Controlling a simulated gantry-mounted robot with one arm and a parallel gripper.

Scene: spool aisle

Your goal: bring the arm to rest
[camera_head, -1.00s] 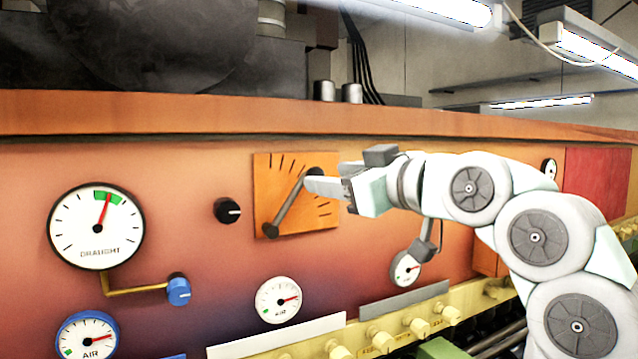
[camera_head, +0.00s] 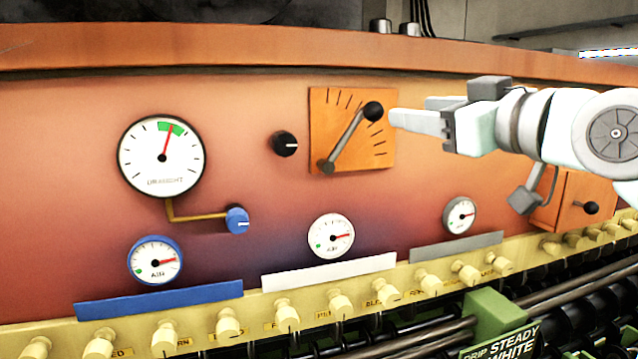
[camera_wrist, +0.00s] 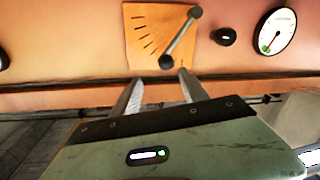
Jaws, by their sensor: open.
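My gripper (camera_head: 408,121) is just right of the orange lever plate (camera_head: 386,148) in the head view. Its jaws look apart and hold nothing. In the wrist view the two fingers of my gripper (camera_wrist: 161,90) are spread, pointing toward the same orange plate (camera_wrist: 140,52). The grey lever (camera_head: 345,142) on the plate slants up to the right and ends in a black knob (camera_head: 373,111). A small gap shows between the fingertips and the knob in the head view. In the wrist view the lever (camera_wrist: 181,38) is clear of the fingers.
A draught gauge (camera_head: 161,158), a black dial (camera_head: 284,144) and a blue knob (camera_head: 237,220) are on the panel to the left. Several cream knobs line the yellow rail (camera_head: 350,293) below. A projecting ledge (camera_head: 240,40) runs along the panel's top.

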